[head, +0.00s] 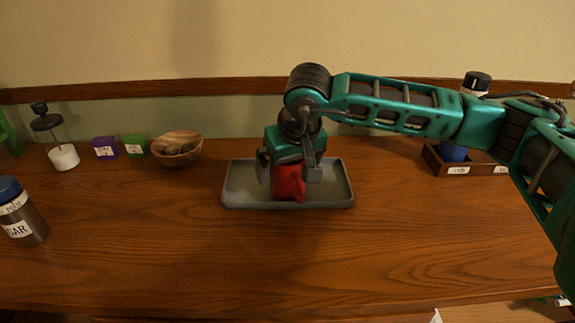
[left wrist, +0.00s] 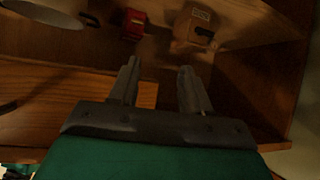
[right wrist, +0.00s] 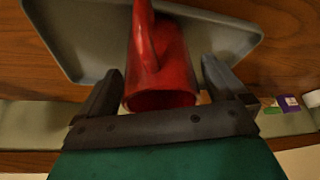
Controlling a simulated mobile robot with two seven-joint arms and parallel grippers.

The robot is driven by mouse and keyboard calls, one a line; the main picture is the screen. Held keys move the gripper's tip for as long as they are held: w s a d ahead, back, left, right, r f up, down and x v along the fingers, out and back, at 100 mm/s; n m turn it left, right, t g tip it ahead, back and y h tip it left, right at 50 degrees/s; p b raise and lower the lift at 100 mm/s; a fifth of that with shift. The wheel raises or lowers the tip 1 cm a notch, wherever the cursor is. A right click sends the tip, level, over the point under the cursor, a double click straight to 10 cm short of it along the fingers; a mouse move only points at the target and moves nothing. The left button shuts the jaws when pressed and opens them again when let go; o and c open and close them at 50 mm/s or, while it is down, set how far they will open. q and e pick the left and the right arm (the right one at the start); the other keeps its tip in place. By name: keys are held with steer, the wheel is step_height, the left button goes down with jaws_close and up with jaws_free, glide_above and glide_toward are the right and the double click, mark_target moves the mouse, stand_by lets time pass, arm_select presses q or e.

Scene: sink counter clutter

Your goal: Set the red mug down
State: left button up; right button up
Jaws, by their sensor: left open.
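The red mug (head: 289,184) stands in the grey tray (head: 338,199) in the middle of the counter. My right gripper (head: 288,174) is above it, fingers pointing down on either side of the mug. In the right wrist view the mug (right wrist: 162,70) lies between the fingers of the right gripper (right wrist: 160,72), with a narrow gap on each side, so the gripper looks open. The mug's contact with the tray is partly hidden. My left gripper (left wrist: 157,72) is open and empty in its wrist view, and is not in the head view.
A wooden bowl (head: 177,149), purple box (head: 105,148), green box (head: 135,145), glass dispenser (head: 59,142) and blue-lidded jar (head: 22,213) stand at left. A wooden organizer (head: 477,167) is behind my right arm. The counter's front is clear. The left wrist view shows a red item (left wrist: 134,25) and tan box (left wrist: 197,29).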

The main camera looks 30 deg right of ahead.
arm_select(q)
steer(key=shift+r, duration=0.15)
arm_select(e)
steer(key=shift+r, duration=0.1)
steer(key=shift+r, duration=0.2)
steer(key=p+v, duration=0.1)
steer(key=v, duration=0.9)
steer(key=shift+s+r, duration=0.25)
steer(key=shift+r, duration=0.05)
arm_select(q)
steer(key=shift+s+a, duration=0.15)
steer(key=shift+a, duration=0.15)
arm_select(e)
steer(key=shift+s+r, duration=0.2)
steer(key=shift+r, duration=0.25)
